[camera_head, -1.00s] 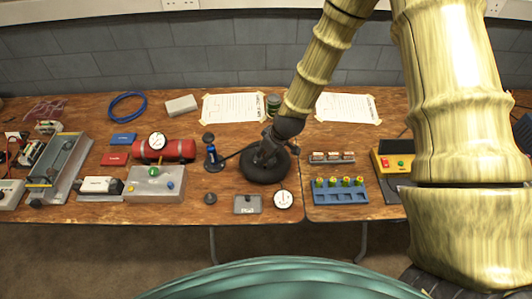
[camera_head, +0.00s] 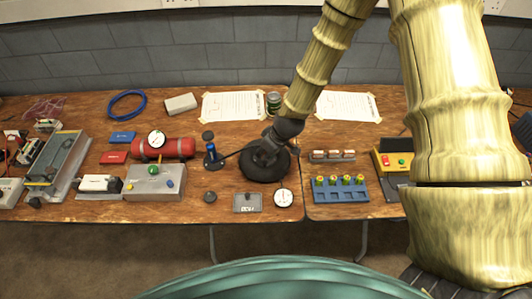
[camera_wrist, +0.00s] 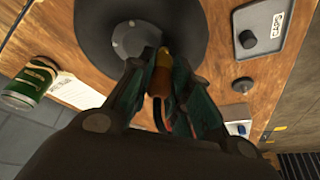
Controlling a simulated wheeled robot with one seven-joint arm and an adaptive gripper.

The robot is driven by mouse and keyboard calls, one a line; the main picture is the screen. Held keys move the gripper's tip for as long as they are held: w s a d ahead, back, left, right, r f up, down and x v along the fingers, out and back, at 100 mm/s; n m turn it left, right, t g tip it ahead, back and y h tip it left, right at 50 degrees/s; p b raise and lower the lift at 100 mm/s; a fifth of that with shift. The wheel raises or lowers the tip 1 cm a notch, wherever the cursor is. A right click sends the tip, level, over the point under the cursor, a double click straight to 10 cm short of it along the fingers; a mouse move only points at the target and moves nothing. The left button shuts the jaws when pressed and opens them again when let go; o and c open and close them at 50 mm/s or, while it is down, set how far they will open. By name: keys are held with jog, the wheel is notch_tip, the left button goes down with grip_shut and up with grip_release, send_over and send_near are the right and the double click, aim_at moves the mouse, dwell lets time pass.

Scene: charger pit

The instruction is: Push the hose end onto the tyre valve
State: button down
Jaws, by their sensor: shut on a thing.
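The black tyre (camera_head: 255,176) lies flat near the front middle of the table. In the wrist view the tyre (camera_wrist: 195,70) fills the top, with its grey hub (camera_wrist: 128,38) showing. My gripper (camera_wrist: 161,75) is shut on the orange-yellow hose end (camera_wrist: 161,82), beside the hub. In the head view my gripper (camera_head: 268,142) is over the tyre and covers part of it.
A red tank (camera_head: 165,148) and a grey control box (camera_head: 153,182) stand left. A small grey plate (camera_head: 247,202) and a round dial (camera_head: 283,198) lie in front of the tyre. A blue rack (camera_head: 340,190) stands right. A green can (camera_head: 273,102) is behind.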

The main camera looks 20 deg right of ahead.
jog(key=shift+f+b, duration=0.45)
jog(key=shift+f, duration=0.35)
jog(key=c, duration=1.3)
grip_release()
jog(key=shift+o, duration=0.2)
jog(key=shift+r, duration=0.1)
jog(key=v, duration=1.1)
jog(key=shift+r, duration=0.4)
jog(key=shift+s+d, duration=0.1)
